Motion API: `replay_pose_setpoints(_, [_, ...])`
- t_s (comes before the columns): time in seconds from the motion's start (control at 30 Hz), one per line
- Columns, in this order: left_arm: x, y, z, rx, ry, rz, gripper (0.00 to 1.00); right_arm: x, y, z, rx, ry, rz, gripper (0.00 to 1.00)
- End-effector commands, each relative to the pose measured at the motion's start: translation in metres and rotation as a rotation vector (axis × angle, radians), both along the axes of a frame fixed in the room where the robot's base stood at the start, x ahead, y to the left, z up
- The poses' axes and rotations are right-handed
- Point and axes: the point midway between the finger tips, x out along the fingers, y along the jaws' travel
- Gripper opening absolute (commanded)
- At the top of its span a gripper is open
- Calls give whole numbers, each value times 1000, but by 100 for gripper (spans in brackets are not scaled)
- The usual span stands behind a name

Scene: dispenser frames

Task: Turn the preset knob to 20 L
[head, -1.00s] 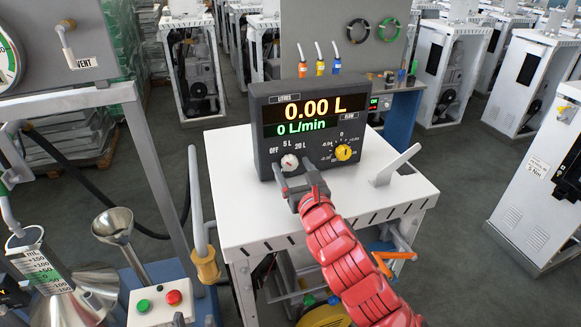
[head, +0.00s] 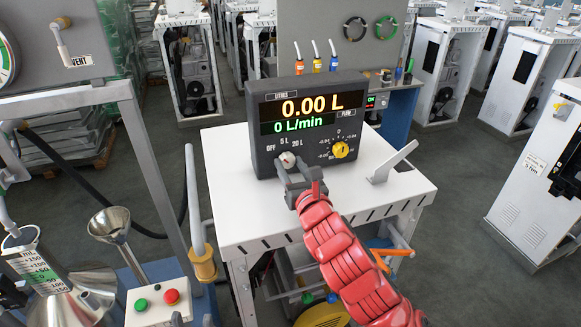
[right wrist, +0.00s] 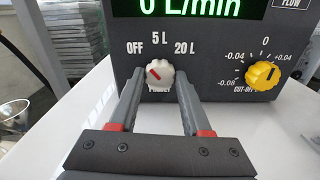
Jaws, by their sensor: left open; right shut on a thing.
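The white preset knob (right wrist: 160,74) is on the front of the dark meter box (head: 308,125), under the marks OFF, 5 L and 20 L. Its red pointer line slants up and left, towards OFF. My right gripper (right wrist: 158,88) is shut on the preset knob, one finger on each side. In the head view my right gripper (head: 292,168) reaches the lower left of the meter from the front, on the red arm. The display reads 0.00 L and 0 L/min. My left gripper is not in view.
The yellow cut-off knob (right wrist: 263,75) is right of the preset knob. The meter stands on a white cart (head: 235,215) with a grey lever (head: 392,165) at its right. A box with green and red buttons (head: 155,302) and a funnel (head: 110,225) are at the left.

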Motion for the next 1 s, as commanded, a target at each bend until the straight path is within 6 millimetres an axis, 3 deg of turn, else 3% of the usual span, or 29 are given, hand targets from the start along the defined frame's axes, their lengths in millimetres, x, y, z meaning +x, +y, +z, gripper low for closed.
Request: replay_pose_setpoints(1.0, [0,0,-37,0,0,0,50,0,-1,-3,877,282,1,0])
